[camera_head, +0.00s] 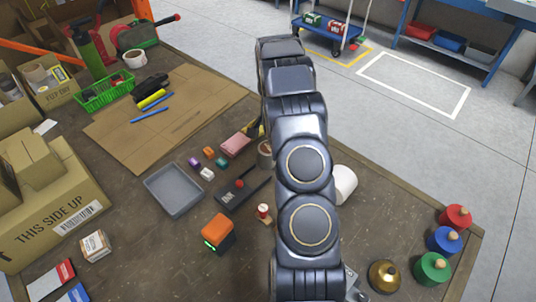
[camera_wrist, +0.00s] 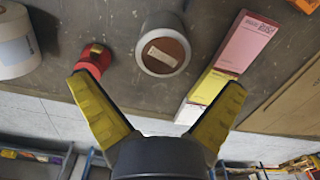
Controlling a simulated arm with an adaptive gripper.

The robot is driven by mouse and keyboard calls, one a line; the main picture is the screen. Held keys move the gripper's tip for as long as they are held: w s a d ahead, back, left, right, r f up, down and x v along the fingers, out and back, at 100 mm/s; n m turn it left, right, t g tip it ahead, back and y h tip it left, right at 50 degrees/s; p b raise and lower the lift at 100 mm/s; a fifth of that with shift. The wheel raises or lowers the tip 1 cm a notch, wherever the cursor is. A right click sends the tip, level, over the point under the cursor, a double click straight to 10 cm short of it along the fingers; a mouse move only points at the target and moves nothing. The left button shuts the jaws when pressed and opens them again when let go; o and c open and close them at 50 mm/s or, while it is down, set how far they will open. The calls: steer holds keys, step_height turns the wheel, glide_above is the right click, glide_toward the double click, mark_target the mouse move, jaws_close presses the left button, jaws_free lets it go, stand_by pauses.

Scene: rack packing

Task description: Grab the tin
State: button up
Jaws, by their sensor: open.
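The tin (camera_wrist: 163,45) looks like a short grey cylinder with a brown round face and a pale label, standing on the dark table in the wrist view. In the head view, a brownish cylinder that looks like the tin (camera_head: 264,154) shows just left of my arm, partly hidden by it. My gripper (camera_wrist: 157,86) has two yellow fingers spread wide and nothing between them. In the wrist view the tin appears just past the fingertips, roughly centred between them, with no visible contact. In the head view my gripper is mostly hidden behind my arm.
A red object (camera_wrist: 94,60) lies near the left fingertip and a pink-and-yellow pad (camera_wrist: 247,44) near the right one. A white roll (camera_wrist: 18,42) stands farther left. A grey tray (camera_head: 174,190) and an orange-black box (camera_head: 217,233) sit left of my arm. The table edge is close to the tin.

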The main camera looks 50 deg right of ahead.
steer(key=f, duration=0.6)
steer(key=shift+w+f, duration=0.2)
steer(key=shift+f, duration=0.05)
steer(key=c, duration=1.1)
